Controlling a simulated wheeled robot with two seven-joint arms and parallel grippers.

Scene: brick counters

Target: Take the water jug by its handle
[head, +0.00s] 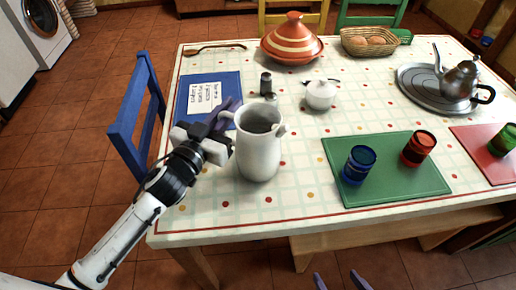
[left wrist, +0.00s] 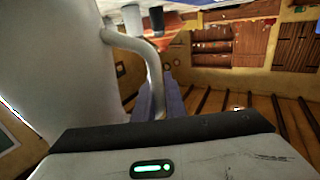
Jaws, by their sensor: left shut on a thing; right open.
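The white water jug (head: 259,157) stands upright on the patterned tablecloth near the table's left front, with its handle on the left side. In the left wrist view the jug's body (left wrist: 65,75) fills the left, and its curved handle (left wrist: 152,68) comes down between my fingers. My left gripper (head: 224,115) is at the jug's left side, shut on the handle; its bluish fingers also show in the left wrist view (left wrist: 160,100). My right gripper (head: 341,282) shows only as two purple fingertips apart at the bottom edge, open and empty.
A blue mat (head: 228,88) with a paper lies behind my left gripper. A dark shaker (head: 265,84) and a white sugar bowl (head: 320,94) stand behind the jug. A green mat (head: 390,192) with blue and red cups lies right. A blue chair (head: 128,128) stands left.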

